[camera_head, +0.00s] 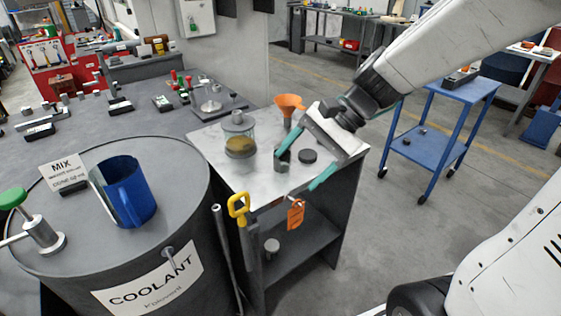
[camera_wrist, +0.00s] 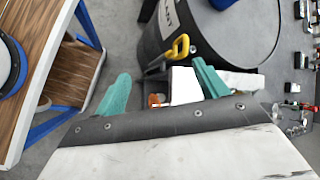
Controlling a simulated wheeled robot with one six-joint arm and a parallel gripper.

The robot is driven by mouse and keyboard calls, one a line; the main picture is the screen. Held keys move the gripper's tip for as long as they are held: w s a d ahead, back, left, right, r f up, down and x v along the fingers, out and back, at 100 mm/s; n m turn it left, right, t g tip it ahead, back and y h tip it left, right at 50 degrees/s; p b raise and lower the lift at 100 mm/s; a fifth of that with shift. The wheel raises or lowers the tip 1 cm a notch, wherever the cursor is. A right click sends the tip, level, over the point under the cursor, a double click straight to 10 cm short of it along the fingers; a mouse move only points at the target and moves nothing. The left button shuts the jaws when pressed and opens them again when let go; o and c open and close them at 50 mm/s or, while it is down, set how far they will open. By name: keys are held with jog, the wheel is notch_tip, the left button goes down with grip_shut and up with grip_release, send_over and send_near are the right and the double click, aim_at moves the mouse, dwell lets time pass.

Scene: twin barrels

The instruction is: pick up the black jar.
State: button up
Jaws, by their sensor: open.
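A short round black object (camera_head: 307,156), which looks like the black jar or its lid, sits on the white-topped side table (camera_head: 214,165). A small dark cylinder (camera_head: 282,164) stands just left of it, partly covered by a teal finger; I cannot tell which of the two is the jar. My gripper (camera_head: 298,168) is open and empty, its teal fingers apart over the table's right front part. In the wrist view, my gripper (camera_wrist: 162,88) also shows open, with part of the white tabletop (camera_wrist: 186,84) between its fingers. No black jar can be made out there.
A glass jar (camera_head: 240,147) with yellowish contents and an orange funnel (camera_head: 289,104) stand on the same tabletop. The coolant barrel (camera_head: 185,215), holding a blue mug (camera_head: 133,190), stands left.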

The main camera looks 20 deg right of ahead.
aim_at(289, 154)
jog(key=w+d+f+m+t, duration=0.2)
jog(key=w+d+f+m, duration=0.1)
jog(key=w+m, duration=0.2)
jog(key=w+d+f+m+t+y, duration=0.1)
jog(key=w+d+f+m+t, duration=0.1)
jog(key=w+f+m, duration=0.2)
jog(key=w+d+f+m+t+y, duration=0.1)
jog(key=w+d+f+m+t, duration=0.2)
jog(key=w+m, duration=0.3)
jog(key=shift+w+d+f, duration=0.2)
jog(key=shift+w+f, duration=0.15)
jog(key=shift+w, duration=0.3)
jog(key=shift+w+d+f, duration=0.15)
jog(key=shift+w+f, duration=0.15)
jog(key=shift+w, duration=0.35)
jog(key=shift+w+f, duration=0.25)
jog(key=x, duration=0.7)
jog(key=shift+w+d+f, duration=0.1)
jog(key=shift+w+d, duration=0.05)
jog(key=shift+w, duration=0.35)
jog(key=c, duration=1.1)
